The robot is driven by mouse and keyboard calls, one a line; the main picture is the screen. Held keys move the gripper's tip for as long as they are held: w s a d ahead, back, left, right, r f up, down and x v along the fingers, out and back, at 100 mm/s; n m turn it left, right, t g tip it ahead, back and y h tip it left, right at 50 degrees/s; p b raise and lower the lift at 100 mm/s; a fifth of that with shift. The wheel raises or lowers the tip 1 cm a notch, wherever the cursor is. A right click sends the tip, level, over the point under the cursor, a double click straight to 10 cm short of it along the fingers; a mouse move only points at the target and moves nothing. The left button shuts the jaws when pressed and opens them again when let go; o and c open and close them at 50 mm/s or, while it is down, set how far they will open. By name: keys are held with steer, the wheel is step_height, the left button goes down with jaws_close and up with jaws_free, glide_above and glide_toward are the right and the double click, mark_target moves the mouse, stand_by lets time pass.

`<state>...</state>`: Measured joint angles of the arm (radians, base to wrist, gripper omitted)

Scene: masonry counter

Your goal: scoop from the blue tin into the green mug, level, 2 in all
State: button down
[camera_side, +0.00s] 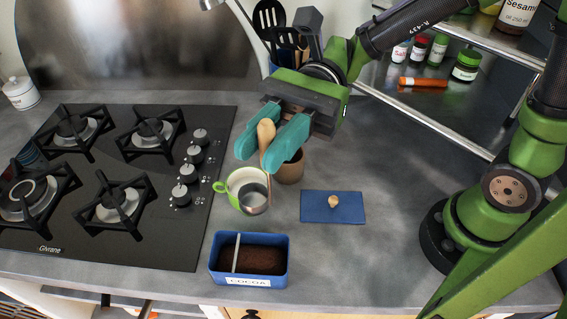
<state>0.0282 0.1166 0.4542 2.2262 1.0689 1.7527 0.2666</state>
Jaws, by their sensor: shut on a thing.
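My gripper (262,150), with teal fingers, is shut on the wooden handle of a scoop (266,132) and points down. The scoop's metal bowl (254,199) hangs in front of or over the green mug (233,185); I cannot tell its exact height or what it contains. The mug is light inside, with its handle to the left, and its contents cannot be made out. The open blue tin (281,267), labelled COCOA, stands nearer the counter's front edge. It holds brown powder (262,259), and a pale bar (236,252) crosses its opening.
A brown cup (290,171) stands just behind and right of the mug. A blue mat (317,213) with a small wooden piece (333,202) lies to the right. A gas hob (130,225) fills the left, a utensil holder (283,56) stands behind. Counter right of the mat is clear.

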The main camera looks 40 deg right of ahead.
mark_target(271, 203)
step_height(271, 203, down, 10)
steer(key=shift+f, duration=0.1)
stand_by(0.4)
step_height(271, 203, down, 10)
steer(key=shift+f, duration=0.2)
stand_by(1.1)
stand_by(0.4)
steer(key=shift+r, duration=1.15)
steer(key=shift+w+a, duration=0.2)
steer(key=shift+w, duration=0.05)
steer(key=shift+w+a, duration=1.6)
steer(key=shift+w+a, duration=0.15)
steer(key=shift+w, duration=0.05)
